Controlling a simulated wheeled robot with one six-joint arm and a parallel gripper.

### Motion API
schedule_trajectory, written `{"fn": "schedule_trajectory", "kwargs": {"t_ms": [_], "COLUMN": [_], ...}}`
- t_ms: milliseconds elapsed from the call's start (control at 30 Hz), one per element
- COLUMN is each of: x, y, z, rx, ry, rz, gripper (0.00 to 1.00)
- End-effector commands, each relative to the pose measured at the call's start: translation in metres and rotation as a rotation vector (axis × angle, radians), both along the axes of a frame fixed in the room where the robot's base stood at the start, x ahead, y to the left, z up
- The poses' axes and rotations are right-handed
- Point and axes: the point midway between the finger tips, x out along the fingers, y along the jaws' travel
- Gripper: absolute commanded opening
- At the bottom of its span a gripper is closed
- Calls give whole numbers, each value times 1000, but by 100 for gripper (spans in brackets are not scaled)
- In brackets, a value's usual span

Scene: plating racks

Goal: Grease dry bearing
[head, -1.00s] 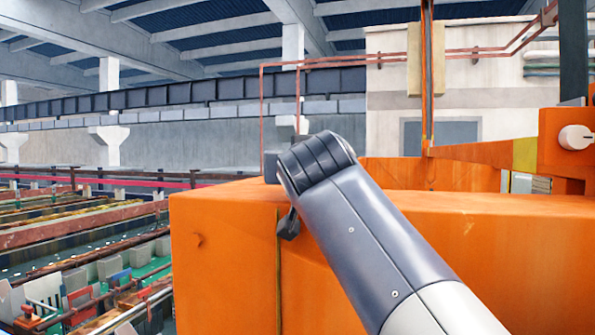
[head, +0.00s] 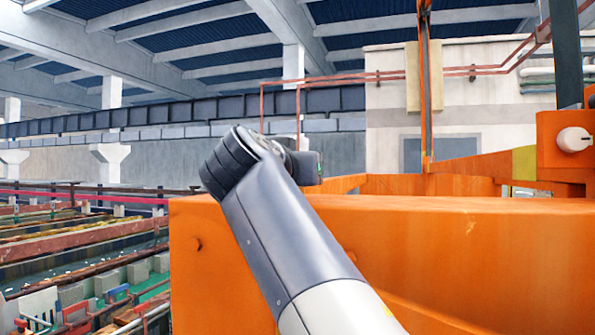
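No bearing can be made out for certain, and no grease tool shows. A white round cap (head: 573,139) sits on an orange bracket (head: 552,150) at the right edge; I cannot tell whether it is a bearing. My arm rises from the bottom centre in front of a large orange beam. A small dark part (head: 303,166) shows just behind my wrist joint, above the beam's top edge; it looks like the end of my arm. My gripper's fingers cannot be made out there, and nothing held is visible.
The orange beam (head: 450,235) fills the lower right, close to my arm. Long tanks and racks (head: 90,260) lie lower left. An upright orange post (head: 426,90) and a pale wall (head: 480,90) stand behind. The space above the beam's left end looks open.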

Motion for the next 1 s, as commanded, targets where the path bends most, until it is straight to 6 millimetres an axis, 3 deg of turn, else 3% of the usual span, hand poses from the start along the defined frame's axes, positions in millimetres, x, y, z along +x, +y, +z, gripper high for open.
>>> {"fn": "schedule_trajectory", "kwargs": {"t_ms": [400, 433, 667, 1000], "x": [0, 0, 0, -5], "y": [0, 0, 0, 2], "z": [-1, -1, 0, -1], "rx": [0, 0, -1, 0], "ry": [2, 2, 1, 0], "rz": [-6, -6, -6, -5], "gripper": [16, 41, 60, 60]}}
